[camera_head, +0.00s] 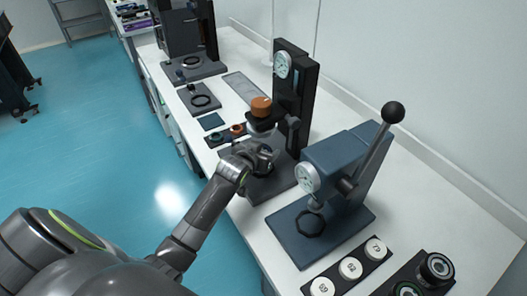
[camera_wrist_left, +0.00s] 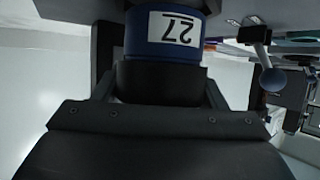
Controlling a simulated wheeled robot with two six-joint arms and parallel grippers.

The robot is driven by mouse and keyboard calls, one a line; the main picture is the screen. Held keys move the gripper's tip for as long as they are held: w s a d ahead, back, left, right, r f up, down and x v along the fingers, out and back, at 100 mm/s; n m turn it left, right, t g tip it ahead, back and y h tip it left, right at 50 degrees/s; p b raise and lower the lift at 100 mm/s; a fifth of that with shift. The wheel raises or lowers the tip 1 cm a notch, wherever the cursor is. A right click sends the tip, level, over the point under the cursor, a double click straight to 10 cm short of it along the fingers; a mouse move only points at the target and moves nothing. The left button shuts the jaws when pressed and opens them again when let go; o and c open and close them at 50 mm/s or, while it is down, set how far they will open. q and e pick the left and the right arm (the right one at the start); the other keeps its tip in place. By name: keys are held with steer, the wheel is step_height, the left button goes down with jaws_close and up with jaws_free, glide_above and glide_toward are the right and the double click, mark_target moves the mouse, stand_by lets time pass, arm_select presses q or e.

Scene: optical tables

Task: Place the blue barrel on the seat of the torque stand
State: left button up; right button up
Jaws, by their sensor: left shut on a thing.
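The blue barrel (camera_wrist_left: 165,42) shows in the left wrist view with a white label reading 27, upside down. My left gripper (camera_wrist_left: 160,88) is shut on it. In the head view my left gripper (camera_head: 262,156) is low in front of a black stand (camera_head: 295,100) with a dial, over or near its dark base (camera_head: 270,183). An orange knob (camera_head: 261,106) is above the gripper. The barrel cannot be made out clearly in the head view, nor can its contact with a seat. Which stand is the torque stand is not marked. My right gripper is not in view.
A blue press (camera_head: 345,160) with a ball-ended lever stands close on the right. A tray of white numbered caps (camera_head: 350,268) and a black tray of round parts (camera_head: 437,267) are in front. The wall borders the table (camera_head: 423,190).

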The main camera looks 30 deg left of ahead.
arm_select(q)
steer(key=shift+w, duration=0.45)
steer(key=shift+s+f, duration=0.2)
steer(key=shift+f, duration=0.5)
steer(key=shift+f, duration=0.15)
steer(key=o, duration=1.1)
steer(key=shift+c, duration=0.2)
steer(key=v, duration=1.2)
